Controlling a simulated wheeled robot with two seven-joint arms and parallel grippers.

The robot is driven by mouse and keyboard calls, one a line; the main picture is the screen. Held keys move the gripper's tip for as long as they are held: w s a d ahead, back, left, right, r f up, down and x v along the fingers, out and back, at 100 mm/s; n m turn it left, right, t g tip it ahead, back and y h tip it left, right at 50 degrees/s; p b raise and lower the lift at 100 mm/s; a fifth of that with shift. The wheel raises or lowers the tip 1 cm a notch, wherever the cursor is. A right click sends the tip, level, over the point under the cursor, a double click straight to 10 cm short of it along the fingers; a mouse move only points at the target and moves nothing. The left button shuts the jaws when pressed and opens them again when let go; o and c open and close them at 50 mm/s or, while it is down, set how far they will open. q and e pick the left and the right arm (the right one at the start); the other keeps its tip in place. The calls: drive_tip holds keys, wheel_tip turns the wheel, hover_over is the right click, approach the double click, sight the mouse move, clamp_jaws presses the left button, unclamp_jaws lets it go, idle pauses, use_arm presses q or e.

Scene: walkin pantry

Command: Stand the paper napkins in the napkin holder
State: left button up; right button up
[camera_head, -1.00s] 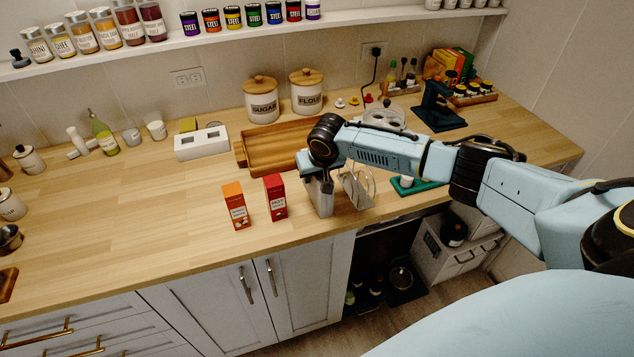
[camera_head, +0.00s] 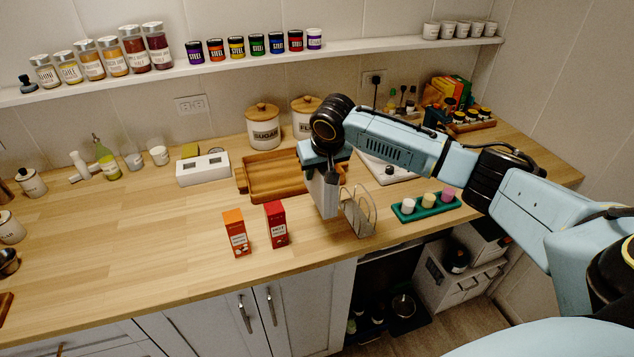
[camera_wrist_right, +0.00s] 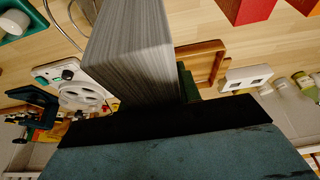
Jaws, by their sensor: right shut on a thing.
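My right gripper (camera_head: 326,166) is shut on the paper napkins (camera_head: 324,193), a whitish upright stack hanging below it. The napkins appear raised a little above the counter. In the right wrist view, the napkins (camera_wrist_right: 135,50) fill the middle as a thick ribbed block, and the gripper's dark edge crosses below them. The napkin holder (camera_head: 361,215), with looped wire sides, stands on the counter just right of the napkins in the head view. Part of it also shows in the right wrist view (camera_wrist_right: 67,20). My left gripper is not in view.
Orange (camera_head: 236,233) and red (camera_head: 276,225) boxes stand left of the napkins. A wooden tray (camera_head: 262,194) lies behind. A green rack (camera_head: 424,207) with small cups sits right of the holder. The counter's left middle is clear.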

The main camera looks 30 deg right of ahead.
drive_tip(key=s+d+r+p, duration=0.3)
drive_tip(key=d+p, duration=0.4)
drive_tip(key=d, duration=0.3)
drive_tip(key=shift+d, duration=0.15)
drive_tip(key=shift+s, duration=0.15)
